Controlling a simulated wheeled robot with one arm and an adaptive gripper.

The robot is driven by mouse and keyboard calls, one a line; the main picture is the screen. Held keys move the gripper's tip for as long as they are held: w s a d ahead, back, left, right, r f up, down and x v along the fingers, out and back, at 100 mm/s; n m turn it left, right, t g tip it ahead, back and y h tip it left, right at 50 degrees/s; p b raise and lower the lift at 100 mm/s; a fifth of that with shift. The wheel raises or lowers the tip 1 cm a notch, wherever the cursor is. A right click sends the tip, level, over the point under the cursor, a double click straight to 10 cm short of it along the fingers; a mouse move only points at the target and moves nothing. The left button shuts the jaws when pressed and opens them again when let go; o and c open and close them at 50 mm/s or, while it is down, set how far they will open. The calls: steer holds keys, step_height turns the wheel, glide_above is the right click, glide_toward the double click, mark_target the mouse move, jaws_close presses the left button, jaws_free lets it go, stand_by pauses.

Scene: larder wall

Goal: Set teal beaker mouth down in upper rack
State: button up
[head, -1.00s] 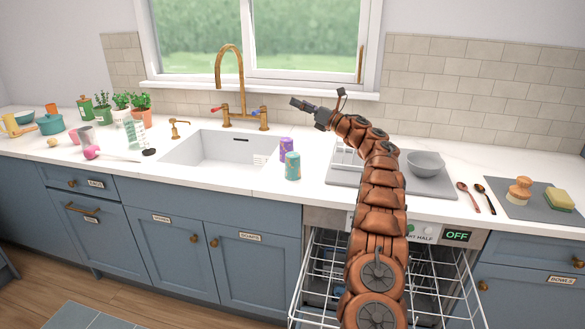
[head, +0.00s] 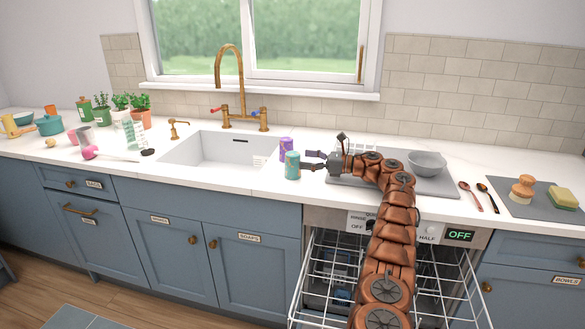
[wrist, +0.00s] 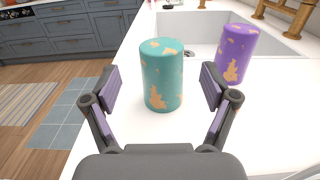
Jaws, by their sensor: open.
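The teal beaker (head: 292,166) has tan patches and stands upright on the white counter, right of the sink; its closed-looking top face shows in the wrist view (wrist: 162,80). My gripper (head: 309,161) is low over the counter just right of it, fingers pointing at it. In the wrist view my gripper (wrist: 160,92) is open, with the teal beaker ahead and between the line of its fingers, not visibly touched. The upper rack (head: 318,262) is the white wire rack of the pulled-out dishwasher below the counter, partly hidden by my arm.
A purple beaker (wrist: 236,54) stands close behind the teal one, near the right finger; it also shows in the head view (head: 286,145). The sink (head: 213,149) lies left. A grey mat (head: 435,186) with a grey bowl (head: 427,163) is at right.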

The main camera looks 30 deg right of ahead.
mark_target(292, 154)
steer(key=x, duration=0.5)
steer(key=shift+w, duration=0.1)
steer(key=shift+r, duration=0.1)
steer(key=c, duration=1.3)
steer(key=shift+r+p, duration=0.6)
steer(key=shift+r, duration=0.2)
step_height(292, 154, up, 8)
steer(key=p, duration=0.7)
steer(key=shift+p, duration=0.4)
step_height(292, 154, up, 8)
steer(key=p, duration=0.9)
steer(key=shift+r, duration=0.2)
